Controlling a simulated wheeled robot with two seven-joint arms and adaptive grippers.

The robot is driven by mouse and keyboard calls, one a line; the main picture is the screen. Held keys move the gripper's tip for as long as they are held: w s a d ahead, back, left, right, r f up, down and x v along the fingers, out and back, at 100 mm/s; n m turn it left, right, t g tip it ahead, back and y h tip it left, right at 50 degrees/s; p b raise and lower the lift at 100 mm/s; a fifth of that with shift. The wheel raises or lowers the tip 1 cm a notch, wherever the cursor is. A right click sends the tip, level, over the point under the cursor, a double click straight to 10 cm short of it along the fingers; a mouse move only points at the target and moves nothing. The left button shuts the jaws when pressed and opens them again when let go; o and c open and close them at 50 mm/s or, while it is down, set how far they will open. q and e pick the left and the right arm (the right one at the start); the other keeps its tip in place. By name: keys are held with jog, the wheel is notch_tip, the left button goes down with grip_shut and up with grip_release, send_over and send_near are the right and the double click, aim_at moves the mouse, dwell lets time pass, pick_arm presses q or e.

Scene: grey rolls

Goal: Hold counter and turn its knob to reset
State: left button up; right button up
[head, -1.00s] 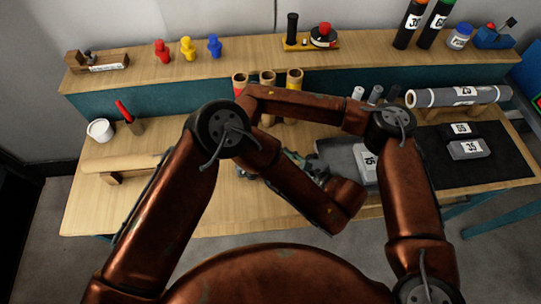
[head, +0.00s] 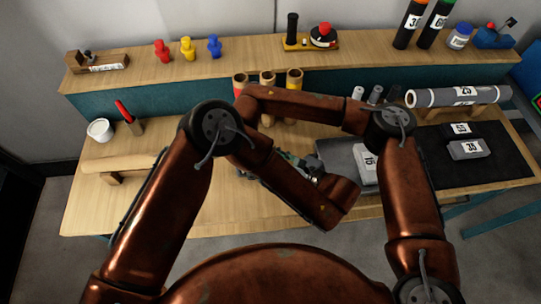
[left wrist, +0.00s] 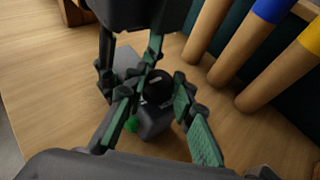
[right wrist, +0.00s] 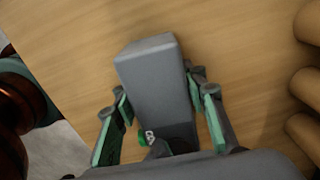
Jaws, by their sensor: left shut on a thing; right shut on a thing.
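The counter (right wrist: 155,85) is a grey block with a small white-on-dark digit display and a green button at its near end in the right wrist view. My right gripper (right wrist: 158,98) is shut on it, one green-padded finger along each side. In the left wrist view the counter's grey body (left wrist: 154,122), its green button and its round black knob (left wrist: 159,88) show. My left gripper (left wrist: 160,98) is shut on the knob, with fingers on both sides. The digits are too small to read. In the head view my arms hide the counter and most of both grippers.
Upright tubes (head: 268,80) with coloured bands stand close behind the grippers. A grey tray (head: 338,152) and a dark mat (head: 500,165) with labelled blocks lie to the right. A white cup (head: 100,130) and a rolling pin-like roll (head: 125,162) are at the left.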

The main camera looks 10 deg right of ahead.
pick_arm(q)
grip_shut()
jog(key=shift+w+n+y, duration=0.1)
jog(key=shift+n+y, duration=0.2)
jog(key=n+g+y, duration=0.2)
jog(key=n+g, duration=0.1)
jog(key=n+g+y, duration=0.1)
jog(key=shift+w+d+g, duration=0.2)
jog(key=shift+w+g, duration=0.05)
jog(key=shift+g, duration=0.05)
jog(key=n+g, duration=0.2)
jog(key=n+g+y, duration=0.1)
jog(key=n+g, duration=0.1)
jog(key=shift+w+a+f+g, duration=0.1)
jog(key=shift+w+a+g, duration=0.1)
jog(key=shift+g, duration=0.2)
jog(key=shift+n, duration=0.4)
jog(key=shift+d+g, duration=0.15)
jog(key=shift+g, duration=0.15)
jog(key=o, duration=1)
grip_release()
